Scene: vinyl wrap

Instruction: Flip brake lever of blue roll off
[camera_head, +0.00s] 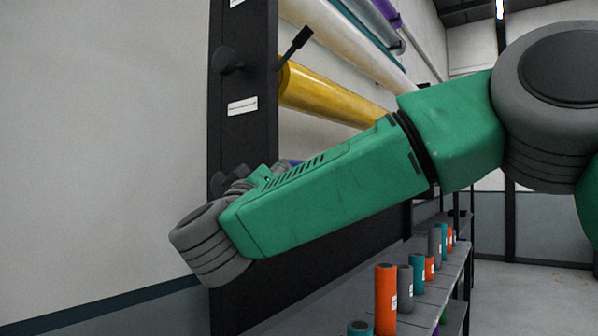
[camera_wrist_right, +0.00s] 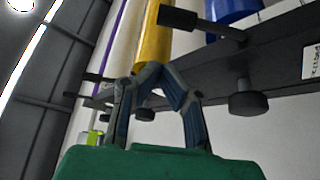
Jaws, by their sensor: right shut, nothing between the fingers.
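The blue roll (camera_wrist_right: 232,12) shows at the top of the right wrist view. In the head view only a small piece of it (camera_head: 291,162) shows behind my right arm. A black lever (camera_wrist_right: 190,22) sticks out from the dark post in the wrist view, in front of the rolls; I cannot tell which roll it belongs to. My right gripper (camera_wrist_right: 152,72) is shut and empty, its fingertips together in front of the yellow roll (camera_wrist_right: 155,35), apart from the lever in the picture. In the head view my right forearm hides most of that gripper. My left gripper is not in view.
The dark rack post (camera_head: 245,130) carries a raised black lever (camera_head: 295,46) beside the yellow roll (camera_head: 330,98). White, teal and purple rolls are above. A shelf (camera_head: 425,290) with several small coloured rolls stands at lower right. Black knobs (camera_wrist_right: 248,103) project from the post.

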